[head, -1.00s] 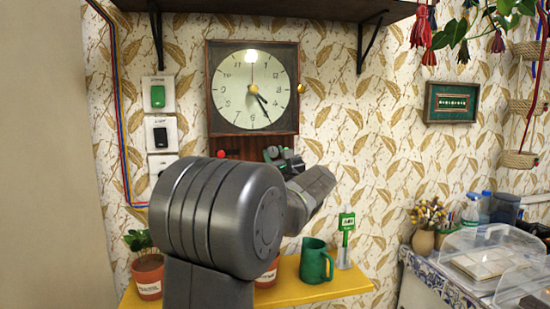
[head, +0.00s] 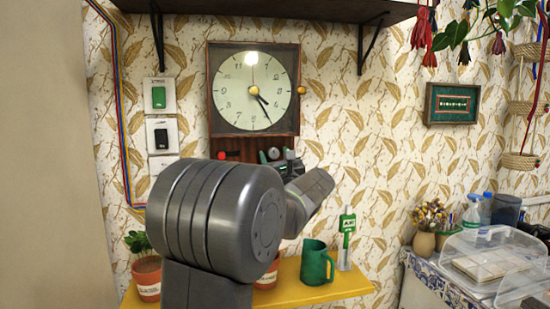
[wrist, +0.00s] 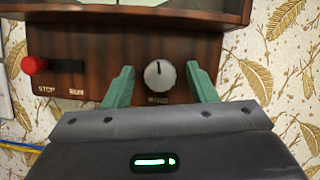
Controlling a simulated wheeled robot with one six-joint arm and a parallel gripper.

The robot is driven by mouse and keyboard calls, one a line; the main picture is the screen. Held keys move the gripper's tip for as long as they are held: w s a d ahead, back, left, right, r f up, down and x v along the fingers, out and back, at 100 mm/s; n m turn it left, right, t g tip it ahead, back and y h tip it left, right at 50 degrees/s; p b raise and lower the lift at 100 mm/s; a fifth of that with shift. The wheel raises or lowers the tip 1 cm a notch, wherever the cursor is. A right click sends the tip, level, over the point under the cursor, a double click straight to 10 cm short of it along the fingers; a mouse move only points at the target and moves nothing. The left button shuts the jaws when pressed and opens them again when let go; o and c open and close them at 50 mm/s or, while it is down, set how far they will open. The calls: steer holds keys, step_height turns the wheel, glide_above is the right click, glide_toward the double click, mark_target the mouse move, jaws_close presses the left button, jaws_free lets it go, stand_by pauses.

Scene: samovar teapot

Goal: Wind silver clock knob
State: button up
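The silver knob (wrist: 159,75) is on the wooden lower panel of the wall clock (head: 253,88). Its dark pointer mark stands about upright. In the wrist view my gripper (wrist: 159,68) is open, with one green finger to the left of the knob and one to the right. Gaps show on both sides, so neither finger appears to touch it. In the head view the silver knob (head: 274,153) shows small between the fingers, and my arm covers part of the panel's lower area.
A red knob (wrist: 34,65) with STOP and RUN labels sits left on the same panel. A brass knob (head: 301,90) is on the clock's right side. A dark shelf is above.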

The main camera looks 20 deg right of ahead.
steer(key=shift+s, duration=0.1)
steer(key=b+v, duration=0.1)
steer(key=v, duration=1.2)
steer(key=shift+s+f, duration=0.2)
steer(key=shift+s, duration=0.1)
steer(key=shift+w, duration=0.1)
steer(key=p+x, duration=0.1)
steer(key=x, duration=1.2)
steer(key=shift+w+r, duration=0.2)
steer(key=shift+w, duration=0.15)
steer(key=shift+s, duration=0.1)
